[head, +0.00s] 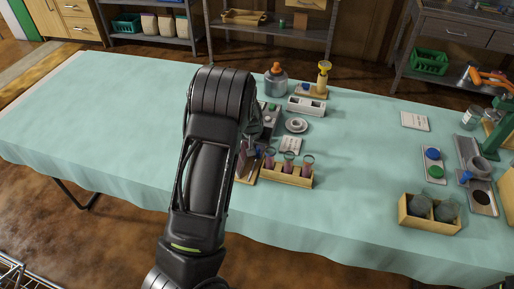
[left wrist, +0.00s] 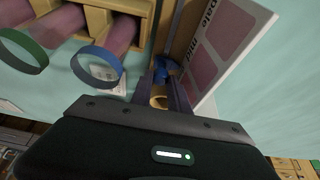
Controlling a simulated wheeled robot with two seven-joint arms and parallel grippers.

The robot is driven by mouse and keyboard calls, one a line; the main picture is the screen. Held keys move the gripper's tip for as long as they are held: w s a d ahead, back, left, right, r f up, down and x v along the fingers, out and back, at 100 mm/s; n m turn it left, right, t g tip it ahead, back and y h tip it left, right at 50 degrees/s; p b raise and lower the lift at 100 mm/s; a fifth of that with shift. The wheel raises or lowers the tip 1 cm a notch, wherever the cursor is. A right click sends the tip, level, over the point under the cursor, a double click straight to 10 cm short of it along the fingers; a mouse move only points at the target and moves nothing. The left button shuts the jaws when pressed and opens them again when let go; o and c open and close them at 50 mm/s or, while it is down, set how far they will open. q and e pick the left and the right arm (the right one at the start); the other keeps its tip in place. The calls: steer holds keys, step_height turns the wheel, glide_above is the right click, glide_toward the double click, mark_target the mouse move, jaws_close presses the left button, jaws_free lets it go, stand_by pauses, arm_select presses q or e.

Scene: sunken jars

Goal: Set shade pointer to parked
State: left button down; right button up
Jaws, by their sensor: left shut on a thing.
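In the left wrist view, a white shade card (left wrist: 232,38) with pink swatches and the words "pale" and "mid" stands tilted beside a wooden strip. My left gripper (left wrist: 165,82) has its fingers closed around a small blue piece (left wrist: 164,66), which seems to be the shade pointer, beside the card. A yellow ring-like part (left wrist: 158,98) shows between the fingers. Which mark the pointer stands at is hidden. In the head view my left arm covers most of this spot, and the gripper (head: 250,140) is partly hidden. My right gripper is not in view.
A wooden rack (head: 287,180) with several ringed tubes stands close to the left gripper. Behind are an orange-topped jar (head: 276,80), a white tray (head: 307,106) and a small round dish (head: 296,126). A crate (head: 428,224) of dark jars stands right. The table's left side is clear.

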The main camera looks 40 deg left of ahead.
arm_select(q)
steer(key=shift+s, duration=0.1)
steer(key=c, duration=1.5)
jaws_free()
steer(key=shift+c, duration=0.2)
steer(key=shift+r, duration=0.1)
steer(key=v, duration=0.7)
steer(key=shift+r, duration=0.3)
steer(key=shift+d, duration=0.1)
steer(key=shift+c, duration=0.2)
